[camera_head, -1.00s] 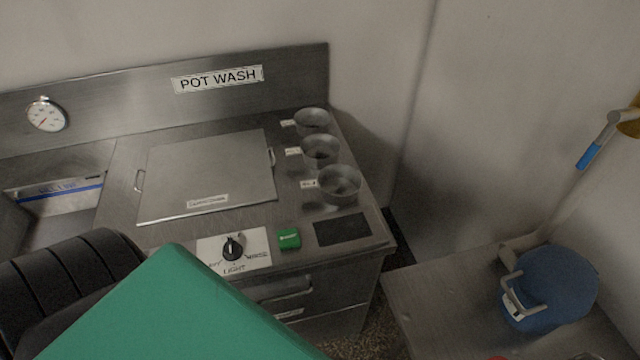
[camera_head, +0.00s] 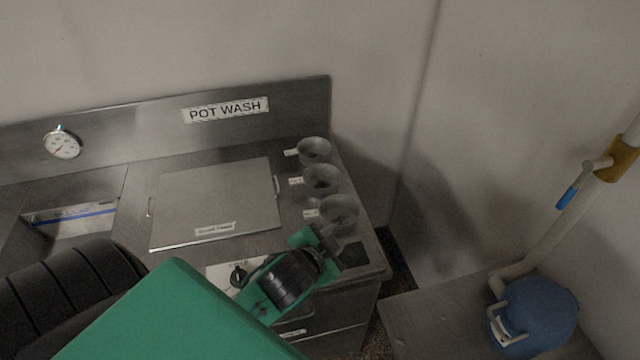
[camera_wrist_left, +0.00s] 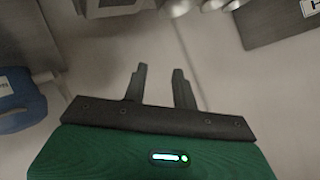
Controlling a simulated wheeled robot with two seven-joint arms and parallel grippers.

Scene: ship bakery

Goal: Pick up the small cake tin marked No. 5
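Three small grey round tins stand in a row on the right side of the steel counter in the head view: a back tin (camera_head: 313,147), a middle tin (camera_head: 322,178) and a front tin (camera_head: 339,208). Each has a small white tag on its left; the numbers are too small to read, so I cannot tell which is No. 5. My left gripper (camera_head: 325,243) is just in front of the front tin, apparently above the counter; contact is not clear. In the left wrist view its fingers (camera_wrist_left: 160,78) are apart with nothing between them. My right gripper is not in view.
A flat steel lid (camera_head: 215,200) lies left of the tins. A blue container (camera_head: 540,312) stands on a lower right surface (camera_head: 430,320). A pipe (camera_head: 560,235) rises at right. The backsplash (camera_head: 150,115) bounds the counter.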

